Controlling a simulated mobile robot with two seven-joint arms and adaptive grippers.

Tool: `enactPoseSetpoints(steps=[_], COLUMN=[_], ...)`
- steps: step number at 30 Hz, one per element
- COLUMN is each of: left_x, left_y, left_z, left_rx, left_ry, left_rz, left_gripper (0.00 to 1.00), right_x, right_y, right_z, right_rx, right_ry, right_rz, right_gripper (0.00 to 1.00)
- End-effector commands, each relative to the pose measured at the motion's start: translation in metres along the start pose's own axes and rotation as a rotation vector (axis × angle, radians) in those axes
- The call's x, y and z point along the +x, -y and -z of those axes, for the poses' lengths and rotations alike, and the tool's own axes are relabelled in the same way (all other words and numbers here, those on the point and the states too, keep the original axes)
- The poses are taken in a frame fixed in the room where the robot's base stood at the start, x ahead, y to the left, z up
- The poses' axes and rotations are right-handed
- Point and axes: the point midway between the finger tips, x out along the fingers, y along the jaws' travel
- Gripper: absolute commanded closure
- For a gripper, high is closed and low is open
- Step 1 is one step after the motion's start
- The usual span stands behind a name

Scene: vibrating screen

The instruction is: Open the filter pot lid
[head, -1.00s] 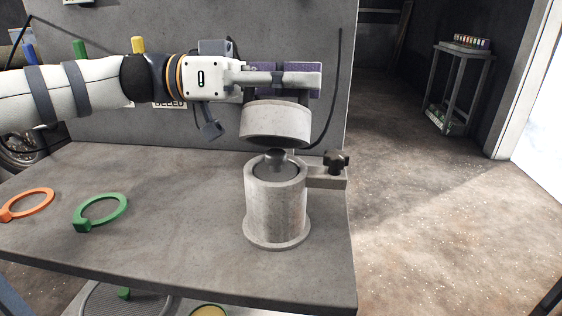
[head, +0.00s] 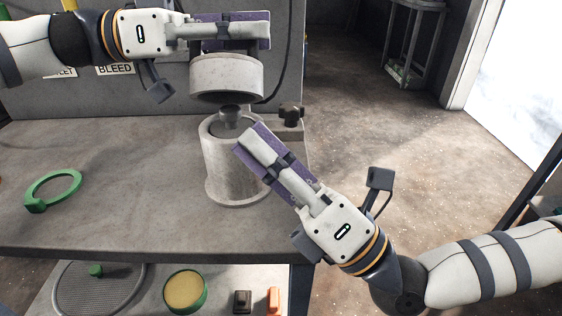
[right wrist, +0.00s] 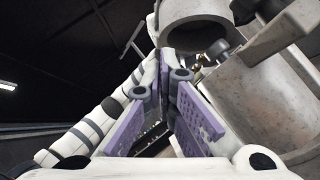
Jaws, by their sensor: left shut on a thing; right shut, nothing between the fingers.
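The filter pot (head: 223,165) is a grey cylinder with a flanged foot, standing upright on the bench. Its round grey lid (head: 227,78) hangs above it, apart from the rim and roughly level. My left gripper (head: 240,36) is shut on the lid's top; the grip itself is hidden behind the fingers. A dark knob-like piece (head: 231,114) shows in the pot's mouth. My right gripper (head: 256,146) is shut and empty, in front of the pot's upper right side and partly covering it. The right wrist view shows the lid (right wrist: 190,22) and pot wall (right wrist: 262,100) beside its purple fingers.
A side bracket with a black clamp knob (head: 291,115) sits at the pot's right. A green ring (head: 54,188) lies on the bench's left. The lower shelf holds a mesh disc (head: 98,290), a green-rimmed yellow disc (head: 185,291) and small blocks. The bench middle is clear.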

Motion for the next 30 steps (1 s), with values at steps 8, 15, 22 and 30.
enactPoseSetpoints(steps=[8, 15, 22, 30], left_x=[-0.002, -0.002, -0.002, -0.001], left_y=[0.005, 0.005, 0.005, 0.003], left_z=[-0.004, -0.004, -0.004, -0.006], left_rx=[-0.003, -0.003, -0.003, -0.004], left_ry=[0.004, 0.004, 0.004, 0.007], left_rz=[0.013, 0.014, 0.014, 0.007], left_gripper=[1.00, 1.00, 1.00, 1.00], right_x=[0.038, 0.042, 0.045, 0.053], right_y=[0.001, 0.001, 0.000, -0.003], right_z=[0.001, 0.000, -0.003, -0.012], right_rx=[-0.002, -0.003, -0.004, -0.006], right_ry=[-0.001, -0.001, 0.000, 0.005], right_rz=[0.000, 0.001, 0.000, -0.002], right_gripper=[1.00, 1.00, 1.00, 1.00])
